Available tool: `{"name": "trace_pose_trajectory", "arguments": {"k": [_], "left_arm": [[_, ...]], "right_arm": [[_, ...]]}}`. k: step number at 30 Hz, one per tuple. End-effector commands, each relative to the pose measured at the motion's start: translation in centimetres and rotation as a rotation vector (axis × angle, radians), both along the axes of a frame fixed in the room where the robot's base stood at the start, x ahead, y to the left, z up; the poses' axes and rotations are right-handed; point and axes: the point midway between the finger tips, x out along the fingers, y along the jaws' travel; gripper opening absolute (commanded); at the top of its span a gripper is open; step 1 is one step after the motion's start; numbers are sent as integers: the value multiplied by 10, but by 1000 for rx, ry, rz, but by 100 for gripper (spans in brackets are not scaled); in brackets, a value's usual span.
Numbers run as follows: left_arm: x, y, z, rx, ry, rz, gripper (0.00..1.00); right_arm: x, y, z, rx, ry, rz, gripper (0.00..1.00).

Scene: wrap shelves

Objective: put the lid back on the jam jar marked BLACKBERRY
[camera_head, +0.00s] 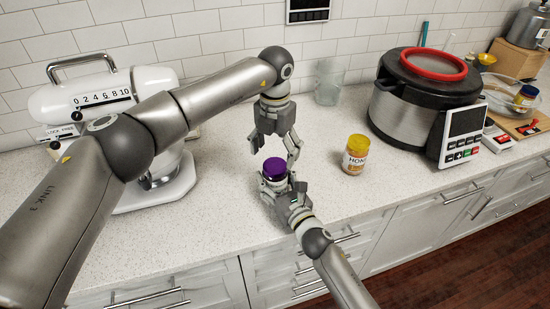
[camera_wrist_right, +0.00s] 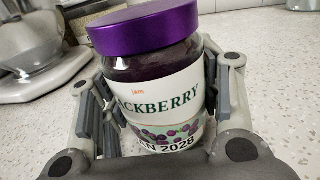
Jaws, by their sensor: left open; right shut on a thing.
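The jam jar (camera_wrist_right: 155,90) has a white label reading "CKBERRY" in the right wrist view, its left end hidden by the curve. The purple lid (camera_head: 275,168) sits on top of the jar's mouth; it also shows in the right wrist view (camera_wrist_right: 145,27). I cannot tell whether it is screwed tight. My right gripper (camera_head: 278,187) is shut around the jar's body, a finger on each side. My left gripper (camera_head: 275,150) is open and empty, pointing down just behind and above the lid, apparently apart from it.
A honey jar (camera_head: 356,155) with a yellow lid stands to the right. A large cooker (camera_head: 415,108) and a scale (camera_head: 462,135) stand farther right. A glass (camera_head: 328,85) stands behind. A white mixer (camera_head: 150,185) is at left. The counter's front edge is close.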

Motion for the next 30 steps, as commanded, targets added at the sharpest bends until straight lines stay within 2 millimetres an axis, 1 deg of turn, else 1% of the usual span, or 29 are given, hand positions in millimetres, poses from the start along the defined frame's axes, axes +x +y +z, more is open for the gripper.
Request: {"name": "trace_pose_trajectory", "arguments": {"k": [2,11,16,18,26,30], "left_arm": [[0,0,5,0,0,0,78],[0,0,8,0,0,2,77],[0,0,34,-1,-2,26,77],[0,0,41,0,-1,34,77],[0,0,40,0,1,35,77],[-1,0,31,1,3,35,77]], "right_arm": [[0,0,0,0,-1,0,0],[0,0,0,0,-1,0,0],[0,0,0,0,-1,0,0],[0,0,0,0,-1,0,0],[0,0,0,0,-1,0,0],[0,0,0,0,-1,0,0]]}}
